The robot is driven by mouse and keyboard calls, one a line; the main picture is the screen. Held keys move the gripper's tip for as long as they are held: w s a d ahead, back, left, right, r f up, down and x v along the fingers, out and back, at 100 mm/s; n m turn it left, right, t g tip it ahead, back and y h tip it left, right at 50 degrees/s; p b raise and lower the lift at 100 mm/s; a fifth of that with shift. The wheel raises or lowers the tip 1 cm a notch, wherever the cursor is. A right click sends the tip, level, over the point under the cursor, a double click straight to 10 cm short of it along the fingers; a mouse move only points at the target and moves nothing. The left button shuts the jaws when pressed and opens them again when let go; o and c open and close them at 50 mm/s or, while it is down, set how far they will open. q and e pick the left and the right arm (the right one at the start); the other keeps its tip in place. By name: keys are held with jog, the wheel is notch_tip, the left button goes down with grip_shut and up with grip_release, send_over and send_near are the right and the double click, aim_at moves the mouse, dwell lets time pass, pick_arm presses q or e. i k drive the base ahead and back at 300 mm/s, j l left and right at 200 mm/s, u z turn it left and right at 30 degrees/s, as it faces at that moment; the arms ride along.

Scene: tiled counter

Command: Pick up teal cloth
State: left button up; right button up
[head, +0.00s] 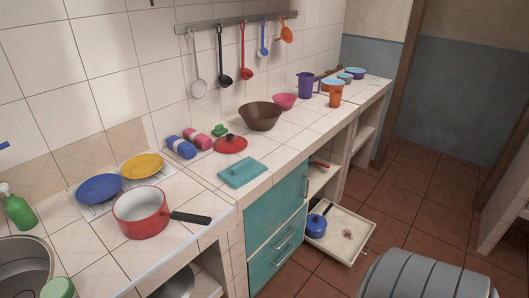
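The teal cloth (240,175) lies flat on the tiled counter, near its front edge and above the teal drawers. It looks like a folded, roughly rectangular piece with a small raised part on top. Nothing covers it. Neither of my grippers is in the head view.
A red lid (230,146) lies just behind the cloth, with blue (181,147) and pink (197,139) rolls beyond. A brown bowl (260,117) stands farther right. A red pan (140,213) stands left, its black handle pointing towards the cloth. An open drawer (352,222) juts out below.

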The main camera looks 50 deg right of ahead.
aim_at(238, 174)
jog(key=z, duration=1.35)
